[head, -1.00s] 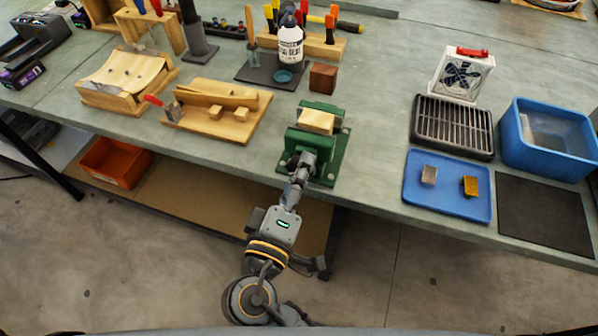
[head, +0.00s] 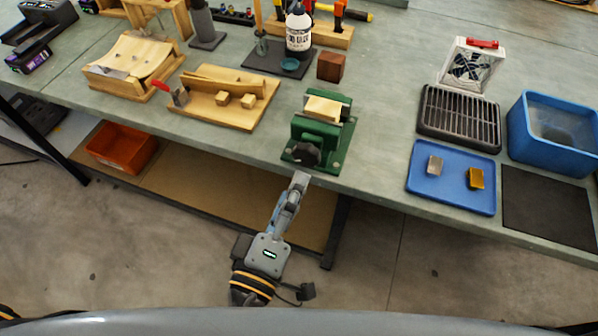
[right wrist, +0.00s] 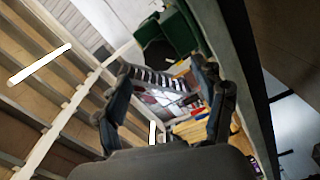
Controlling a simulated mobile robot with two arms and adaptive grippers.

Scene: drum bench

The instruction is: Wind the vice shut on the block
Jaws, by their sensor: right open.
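The green vice (head: 318,135) stands near the front edge of the bench, its dark handle knob (head: 306,154) facing the front. A light wooden block (head: 323,109) sits between its jaws; I cannot tell how tightly. My right gripper (head: 300,182) is just in front of the bench edge, below the knob and apart from it. In the right wrist view my right gripper (right wrist: 172,95) has its fingers spread with nothing between them. Part of the green vice (right wrist: 178,32) shows at the top of that view. My left gripper is not in view.
Left of the vice lies a wooden board (head: 245,115) with small blocks. A dark red-brown cube (head: 331,66) stands behind the vice. To the right are a blue tray (head: 450,198) with two small blocks, a black grille (head: 458,118) and a blue tub (head: 560,157).

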